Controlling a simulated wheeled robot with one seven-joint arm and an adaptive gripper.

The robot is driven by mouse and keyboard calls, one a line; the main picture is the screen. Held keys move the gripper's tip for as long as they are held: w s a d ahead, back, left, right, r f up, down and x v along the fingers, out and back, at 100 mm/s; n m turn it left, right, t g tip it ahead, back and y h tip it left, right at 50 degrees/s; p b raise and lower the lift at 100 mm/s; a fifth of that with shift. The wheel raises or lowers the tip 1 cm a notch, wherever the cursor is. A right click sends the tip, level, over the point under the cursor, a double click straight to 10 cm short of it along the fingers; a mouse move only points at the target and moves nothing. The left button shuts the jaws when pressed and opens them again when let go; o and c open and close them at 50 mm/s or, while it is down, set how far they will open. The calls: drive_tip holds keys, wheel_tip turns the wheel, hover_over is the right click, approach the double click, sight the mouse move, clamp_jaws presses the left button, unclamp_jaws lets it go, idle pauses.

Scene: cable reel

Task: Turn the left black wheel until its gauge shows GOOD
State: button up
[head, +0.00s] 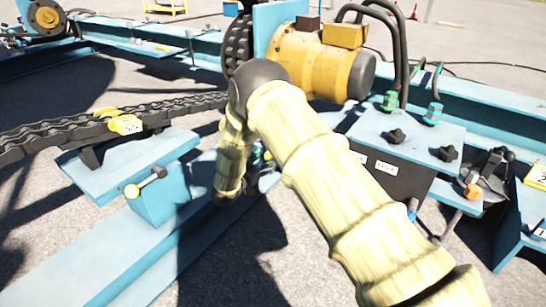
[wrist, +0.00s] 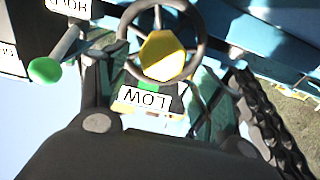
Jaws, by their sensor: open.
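In the wrist view a black wheel (wrist: 197,40) with a yellow hub stands just ahead of my gripper. No second wheel shows there, so I cannot tell whether this is the left one. Its gauge plate (wrist: 146,99) below reads LOW, upside down in the picture, with a green patch above it. My gripper (wrist: 152,82) is open, its dark fingers either side of the gauge and near the wheel's lower rim. I cannot tell whether they touch the wheel.
A green-knobbed lever (wrist: 46,70) and a HOLD label (wrist: 68,6) stand left of the wheel in the wrist view. A black chain (wrist: 268,125) runs on the right. In the head view, a yellow motor (head: 318,62) and blue panel (head: 425,135) with black knobs lie beyond my arm.

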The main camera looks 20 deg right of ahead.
drive_tip(key=shift+b+x, duration=1.05)
drive_tip(key=shift+x, duration=1.7)
drive_tip(key=c, duration=1.4)
drive_tip(key=shift+o, duration=0.2)
drive_tip(key=shift+d+r, duration=0.1)
drive_tip(key=shift+r, duration=0.05)
drive_tip(key=shift+p, duration=0.3)
